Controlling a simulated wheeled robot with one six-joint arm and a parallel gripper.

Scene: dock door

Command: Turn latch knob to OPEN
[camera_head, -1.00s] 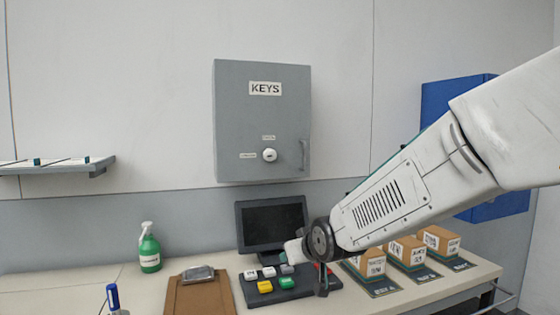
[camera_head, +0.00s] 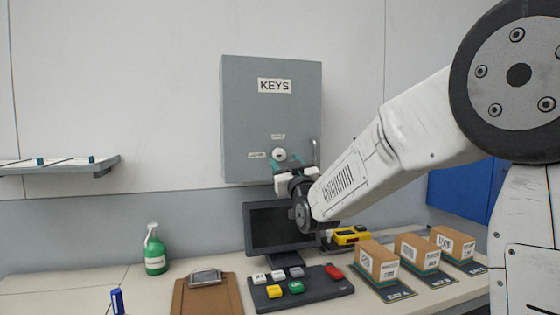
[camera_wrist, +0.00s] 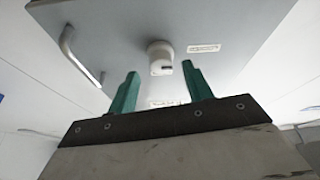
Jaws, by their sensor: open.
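The grey key cabinet (camera_head: 246,115), labelled KEYS, hangs on the wall with its door shut. Its white latch knob (camera_head: 279,154) sits low on the door, with one small label above it and one to its left; their words are too small to read. My gripper (camera_head: 292,163) is in front of the cabinet's lower part, just below the knob. In the wrist view the knob (camera_wrist: 160,58) shows ahead of and between the two green fingers of my gripper (camera_wrist: 158,80). The fingers are apart and empty, and do not appear to touch the knob.
A bar handle (camera_wrist: 80,58) stands out from the cabinet door beside the knob. Below are a monitor (camera_head: 262,228), a button panel (camera_head: 312,290), a clipboard (camera_head: 190,300), a green spray bottle (camera_head: 155,254) and several boxes (camera_head: 415,252) on the counter (camera_head: 60,285).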

